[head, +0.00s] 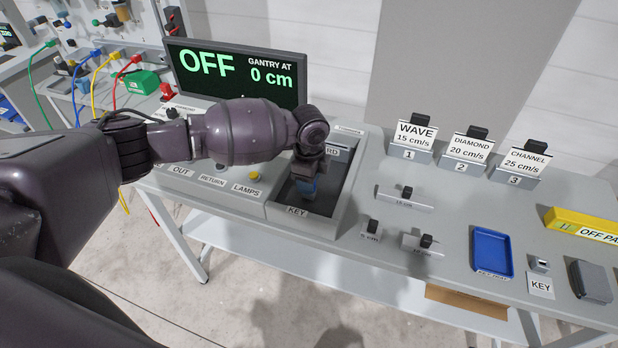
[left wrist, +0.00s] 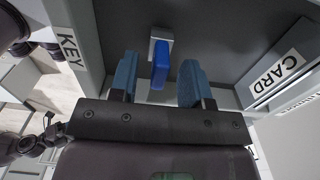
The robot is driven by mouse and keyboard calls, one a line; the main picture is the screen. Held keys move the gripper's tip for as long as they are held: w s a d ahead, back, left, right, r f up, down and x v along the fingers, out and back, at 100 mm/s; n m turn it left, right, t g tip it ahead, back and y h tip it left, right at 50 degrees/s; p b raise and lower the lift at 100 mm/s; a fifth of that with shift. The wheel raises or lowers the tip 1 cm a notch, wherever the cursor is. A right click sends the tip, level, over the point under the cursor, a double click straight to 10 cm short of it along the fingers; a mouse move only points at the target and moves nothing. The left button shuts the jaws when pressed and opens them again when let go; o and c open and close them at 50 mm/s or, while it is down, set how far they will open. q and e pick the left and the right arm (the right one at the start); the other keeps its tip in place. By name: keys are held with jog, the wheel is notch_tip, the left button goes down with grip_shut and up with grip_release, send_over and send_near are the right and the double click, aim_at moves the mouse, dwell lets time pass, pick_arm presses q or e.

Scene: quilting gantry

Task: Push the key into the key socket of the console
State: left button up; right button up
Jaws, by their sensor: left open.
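In the left wrist view a blue key (left wrist: 160,65) stands at a pale grey block, the key socket (left wrist: 157,34), inside the recessed bay of the console (head: 322,226). How deep the key sits cannot be told. My left gripper (left wrist: 158,84) is open, with one blue finger on each side of the key and a gap to both. In the head view the left gripper (head: 307,188) reaches down into the dark bay above the KEY label (head: 297,211), hiding the key and socket there. My right gripper is not in view.
The screen (head: 240,72) behind my arm reads OFF, gantry at 0 cm. To the right are numbered card stands (head: 466,150), a blue tray (head: 492,251) and a small block (head: 540,263) by a KEY label.

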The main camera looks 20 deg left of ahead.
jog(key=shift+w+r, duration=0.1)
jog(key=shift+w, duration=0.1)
pick_arm(q)
notch_tip(320, 180, up, 3)
jog(key=shift+r, duration=0.15)
notch_tip(320, 180, up, 7)
jog(key=shift+f+b, duration=0.2)
jog(key=shift+b, duration=0.2)
jog(key=shift+r, duration=0.45)
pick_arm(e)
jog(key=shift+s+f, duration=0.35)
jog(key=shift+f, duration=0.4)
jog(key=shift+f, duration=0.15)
